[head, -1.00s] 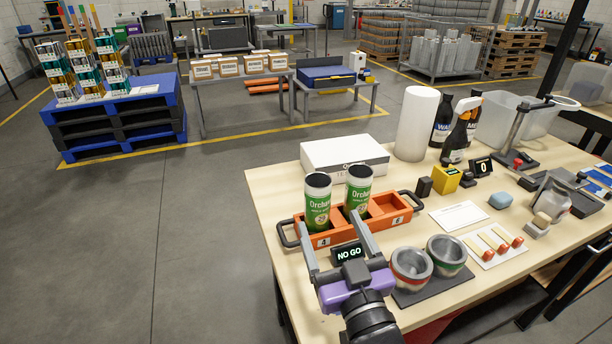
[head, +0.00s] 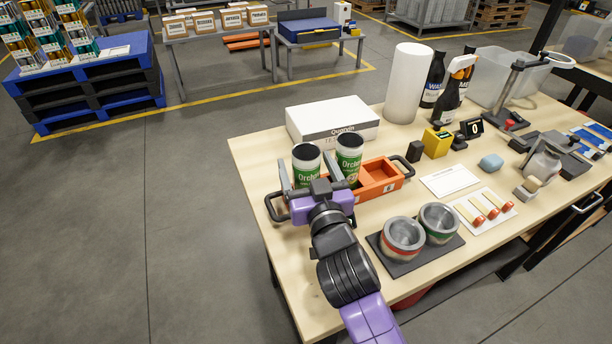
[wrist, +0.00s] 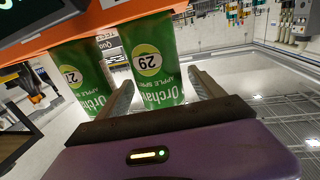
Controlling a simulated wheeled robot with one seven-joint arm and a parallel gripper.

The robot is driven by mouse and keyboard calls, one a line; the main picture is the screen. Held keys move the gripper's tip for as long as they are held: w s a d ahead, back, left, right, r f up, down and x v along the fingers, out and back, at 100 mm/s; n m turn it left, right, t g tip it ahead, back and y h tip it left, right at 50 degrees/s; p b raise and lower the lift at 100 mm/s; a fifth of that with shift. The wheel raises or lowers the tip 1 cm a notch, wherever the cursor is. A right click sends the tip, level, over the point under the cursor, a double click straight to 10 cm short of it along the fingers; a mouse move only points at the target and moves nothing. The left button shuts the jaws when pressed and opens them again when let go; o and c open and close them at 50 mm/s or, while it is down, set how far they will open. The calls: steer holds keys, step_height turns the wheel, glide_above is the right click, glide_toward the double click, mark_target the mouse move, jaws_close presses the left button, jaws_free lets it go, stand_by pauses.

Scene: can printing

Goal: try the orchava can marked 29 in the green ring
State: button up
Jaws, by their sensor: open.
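Two green Orchava cans with dark tops stand in the orange tray (head: 378,178). The left one (head: 306,160) is the can marked 29, whose label shows in the wrist view (wrist: 152,62). The other can (head: 349,150) reads like 21 in the wrist view (wrist: 75,78). My gripper (head: 307,172) is open, with its fingers on either side of can 29; I cannot tell whether they touch it. The green-banded ring (head: 439,222) sits on a dark mat at the right of the red-banded ring (head: 402,238). Both rings look empty.
A white box (head: 332,122) lies behind the tray. A white card (head: 450,180) and a card with several red-tipped sticks (head: 482,211) lie right of the tray. A yellow block (head: 437,142), bottles and a white roll (head: 409,85) stand farther back.

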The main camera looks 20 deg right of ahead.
steer(key=shift+w+d, duration=0.15)
steer(key=shift+w, duration=1.2)
steer(key=c, duration=1.4)
steer(key=shift+r, duration=0.1)
step_height(320, 180, up, 27)
steer(key=p, duration=0.7)
steer(key=shift+p, duration=0.4)
